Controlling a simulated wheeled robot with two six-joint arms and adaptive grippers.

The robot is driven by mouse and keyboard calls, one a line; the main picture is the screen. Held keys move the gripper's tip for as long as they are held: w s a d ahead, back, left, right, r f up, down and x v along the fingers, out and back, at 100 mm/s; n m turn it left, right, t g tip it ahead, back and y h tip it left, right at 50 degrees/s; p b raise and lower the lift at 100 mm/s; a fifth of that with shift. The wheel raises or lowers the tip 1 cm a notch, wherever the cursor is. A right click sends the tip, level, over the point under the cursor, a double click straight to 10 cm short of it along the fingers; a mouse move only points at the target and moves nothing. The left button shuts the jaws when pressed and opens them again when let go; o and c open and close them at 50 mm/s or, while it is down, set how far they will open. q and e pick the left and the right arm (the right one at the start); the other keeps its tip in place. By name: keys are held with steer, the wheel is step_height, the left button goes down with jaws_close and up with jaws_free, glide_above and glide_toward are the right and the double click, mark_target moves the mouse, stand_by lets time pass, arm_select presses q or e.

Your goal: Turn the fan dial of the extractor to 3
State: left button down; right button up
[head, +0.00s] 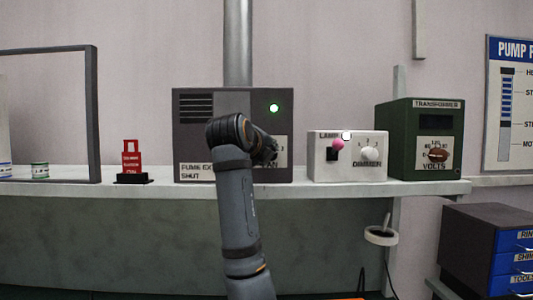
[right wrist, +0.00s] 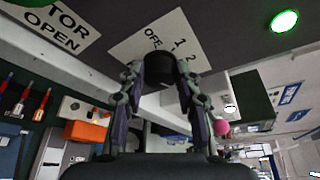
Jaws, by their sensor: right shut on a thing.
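The extractor (head: 205,130) is a dark grey box on the shelf with a vent grille, a lit green lamp (head: 274,107) and a duct rising from its top. My right arm covers its fan dial in the head view; only part of the pale dial plate (head: 285,150) shows. In the right wrist view the dark round fan dial (right wrist: 160,70) sits on its white plate (right wrist: 185,30), where OFF, 1 and 2 can be read. My right gripper (right wrist: 159,78) is shut on the dial, a finger on each side. The dial's pointer is hidden. My left gripper is not in view.
Right of the extractor stand a white lamp box (head: 320,170) with a pink knob and dimmer, then a green transformer (head: 390,140). A red block on a black base (head: 132,178) stands to the left. A blue-drawer cabinet (head: 470,240) is at lower right.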

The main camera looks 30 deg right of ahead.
steer(key=shift+f, duration=0.25)
steer(key=o, duration=1.1)
steer(key=shift+r, duration=0.15)
steer(key=shift+o, duration=0.2)
steer(key=v, duration=1.2)
